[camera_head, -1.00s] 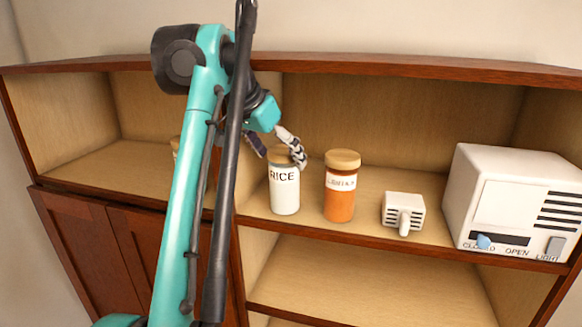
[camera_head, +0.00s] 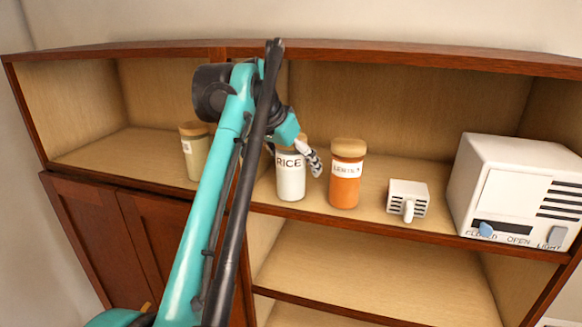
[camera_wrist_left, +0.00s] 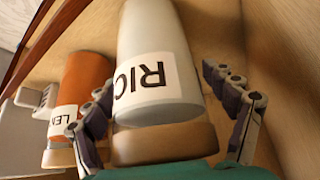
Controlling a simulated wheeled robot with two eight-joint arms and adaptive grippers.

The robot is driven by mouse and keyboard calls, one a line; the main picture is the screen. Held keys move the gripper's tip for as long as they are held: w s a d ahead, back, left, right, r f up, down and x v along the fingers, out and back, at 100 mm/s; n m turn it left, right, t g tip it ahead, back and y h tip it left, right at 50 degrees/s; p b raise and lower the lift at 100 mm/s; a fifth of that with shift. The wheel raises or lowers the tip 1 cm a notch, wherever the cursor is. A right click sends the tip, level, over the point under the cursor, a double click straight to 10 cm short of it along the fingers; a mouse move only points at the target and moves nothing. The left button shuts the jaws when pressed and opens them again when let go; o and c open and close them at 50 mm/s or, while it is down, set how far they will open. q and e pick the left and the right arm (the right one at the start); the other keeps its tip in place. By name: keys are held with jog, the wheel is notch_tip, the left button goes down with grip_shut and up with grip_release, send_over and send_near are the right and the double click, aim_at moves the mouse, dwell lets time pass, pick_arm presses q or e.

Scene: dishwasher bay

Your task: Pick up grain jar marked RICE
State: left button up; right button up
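The white jar marked RICE (camera_head: 291,182) stands upright on the shelf, just left of an orange jar. My left gripper (camera_head: 293,158) is at its upper part, with one finger on its right side near the label. In the left wrist view the RICE jar (camera_wrist_left: 160,48) appears upside down, with its brown lid (camera_wrist_left: 165,143) nearest the palm. The fingers of my left gripper (camera_wrist_left: 158,80) are spread on both sides of the jar, with a visible gap on the right. The left finger is close to the jar; contact cannot be told. My right gripper is not in view.
The orange jar (camera_head: 345,184), labelled LENTILS as far as legible, stands close right of the RICE jar. An olive jar (camera_head: 195,158) stands left of my arm. A small white vented object (camera_head: 407,196) and a white appliance (camera_head: 515,190) are further right.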

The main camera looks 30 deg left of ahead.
pick_arm(q)
jog(key=c, duration=1.6)
jog(key=shift+r, duration=0.2)
